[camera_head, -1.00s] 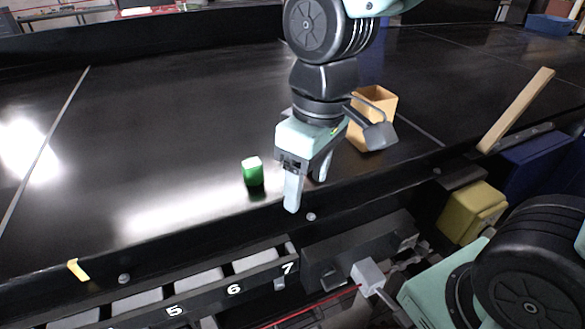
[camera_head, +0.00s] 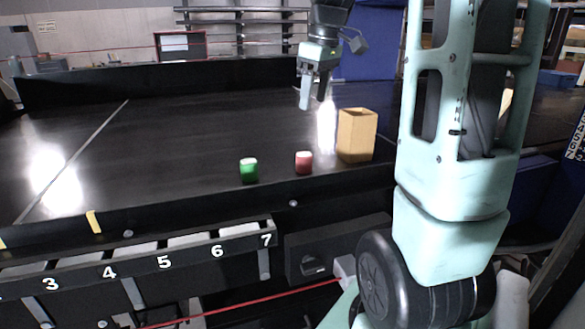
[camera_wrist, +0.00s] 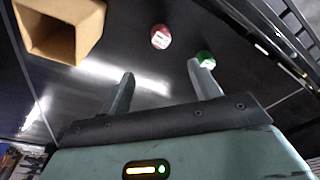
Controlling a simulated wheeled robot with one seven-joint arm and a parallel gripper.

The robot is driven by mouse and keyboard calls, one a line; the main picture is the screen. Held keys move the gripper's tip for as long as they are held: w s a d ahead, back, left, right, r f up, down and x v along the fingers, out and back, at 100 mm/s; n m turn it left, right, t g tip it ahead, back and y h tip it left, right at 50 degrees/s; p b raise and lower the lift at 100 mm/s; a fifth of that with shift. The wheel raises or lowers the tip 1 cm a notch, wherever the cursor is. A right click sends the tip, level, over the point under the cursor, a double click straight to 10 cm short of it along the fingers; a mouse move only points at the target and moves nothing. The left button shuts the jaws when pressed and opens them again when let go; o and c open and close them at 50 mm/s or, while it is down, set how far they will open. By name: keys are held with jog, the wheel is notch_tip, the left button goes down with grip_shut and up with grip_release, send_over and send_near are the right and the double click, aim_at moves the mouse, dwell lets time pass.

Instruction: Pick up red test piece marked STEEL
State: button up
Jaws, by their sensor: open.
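The red test piece (camera_head: 304,163) stands on the black conveyor belt between a green piece and a tan box. Its label cannot be read. In the wrist view the red piece (camera_wrist: 160,37) is beyond the fingertips, between their directions. My gripper (camera_head: 313,104) is open and empty, raised above the belt and farther back than the red piece. In the wrist view its two fingers (camera_wrist: 160,70) are spread with nothing between them. The green test piece (camera_head: 249,170) stands left of the red one; in the wrist view it shows right (camera_wrist: 205,59), partly covered by a fingertip.
An open-topped tan box (camera_head: 357,135) stands close to the right of the red piece; it also shows in the wrist view (camera_wrist: 88,40). A dark rail with numbered slots (camera_head: 190,258) runs along the front. The belt to the left is clear.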

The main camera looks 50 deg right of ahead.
jog(key=p, duration=0.2)
send_over(304, 154)
jog(key=f, duration=1)
jog(key=shift+s+d+f, duration=0.1)
jog(key=shift+s+f, duration=0.05)
jog(key=shift+s, duration=0.2)
jog(key=shift+w+f+p, duration=0.15)
jog(key=shift+f+p, duration=0.55)
jog(key=shift+f, duration=0.7)
jog(key=shift+w+f+p, duration=0.15)
jog(key=shift+f+p, duration=0.55)
jog(key=shift+f, duration=0.7)
jog(key=c, duration=1.1)
